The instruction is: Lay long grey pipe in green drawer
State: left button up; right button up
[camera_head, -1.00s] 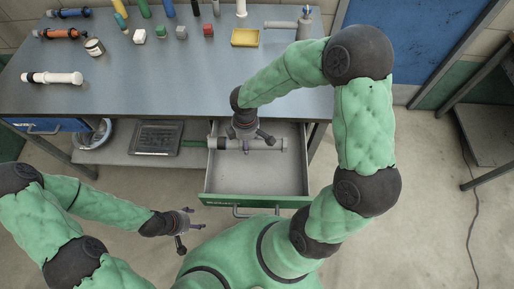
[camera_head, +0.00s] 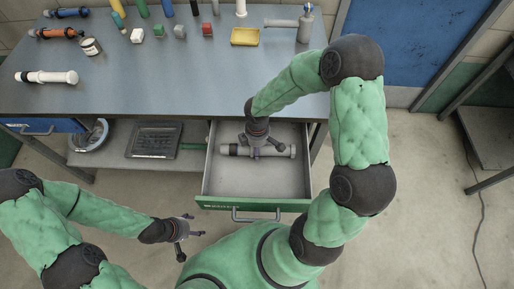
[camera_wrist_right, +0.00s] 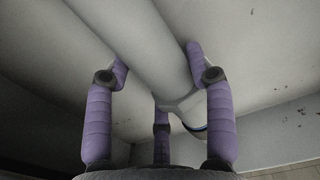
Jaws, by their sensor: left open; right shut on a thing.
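The long grey pipe (camera_head: 232,150) lies level inside the open green drawer (camera_head: 232,205), across its width in the middle. My right gripper (camera_head: 257,143) reaches down from above and is shut on the pipe near its middle. In the right wrist view the pipe (camera_wrist_right: 150,50) runs between the purple fingers of the right gripper (camera_wrist_right: 160,75), with a drawer surface close behind it. I cannot tell whether the pipe touches the drawer floor. My left gripper (camera_head: 193,228) is open and empty, left of and in front of the drawer.
A closed blue drawer (camera_head: 35,127) is at left. A lower shelf holds a dark tray (camera_head: 154,140).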

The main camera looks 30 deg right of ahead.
jog(key=shift+f, duration=0.15)
jog(key=o, duration=1.3)
notch_tip(320, 180, up, 11)
jog(key=p, duration=0.5)
jog(key=shift+r, duration=0.7)
